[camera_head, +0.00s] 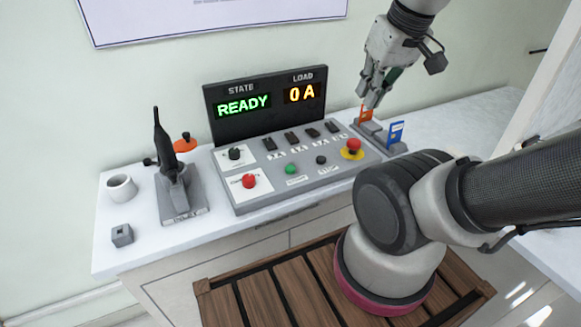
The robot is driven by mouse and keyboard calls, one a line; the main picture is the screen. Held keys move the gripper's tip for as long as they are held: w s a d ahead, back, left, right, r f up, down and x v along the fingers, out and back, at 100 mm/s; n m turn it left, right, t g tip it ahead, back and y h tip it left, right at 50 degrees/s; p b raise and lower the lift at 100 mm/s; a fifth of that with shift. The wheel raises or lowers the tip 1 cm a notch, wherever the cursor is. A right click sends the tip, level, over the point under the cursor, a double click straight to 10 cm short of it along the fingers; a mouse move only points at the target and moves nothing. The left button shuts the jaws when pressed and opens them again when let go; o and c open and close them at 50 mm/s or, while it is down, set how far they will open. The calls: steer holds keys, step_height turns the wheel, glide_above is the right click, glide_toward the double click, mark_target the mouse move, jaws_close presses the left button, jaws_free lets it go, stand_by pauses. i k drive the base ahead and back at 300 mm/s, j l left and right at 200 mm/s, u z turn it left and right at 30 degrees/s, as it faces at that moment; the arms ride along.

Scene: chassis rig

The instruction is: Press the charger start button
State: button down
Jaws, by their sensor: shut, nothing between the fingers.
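A grey control panel (275,193) lies on the white counter. It has a green button (291,169) near its front edge, a black button (321,160) to the right of that, and a red mushroom button (353,145) on a yellow base at the right end. The small labels cannot be read, so I cannot tell which is the charger start button. A black display (262,122) behind reads STATE READY and LOAD 0 A. My gripper (371,101) is shut and empty, pointing down above the panel's back right end, apart from the buttons.
An orange tag (366,114) and a blue tag (396,132) stand just below and right of my gripper. Red (250,181) and black (235,153) knobs sit at the panel's left. A black-handled device (180,195), a white mug (121,187) and a small grey block (122,235) are further left.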

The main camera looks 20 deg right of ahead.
mark_target(289, 169)
steer(key=k+j+u, duration=0.15)
steer(key=j, duration=0.2)
steer(key=k+j+u, duration=0.35)
steer(key=j, duration=0.4)
steer(key=k, duration=0.05)
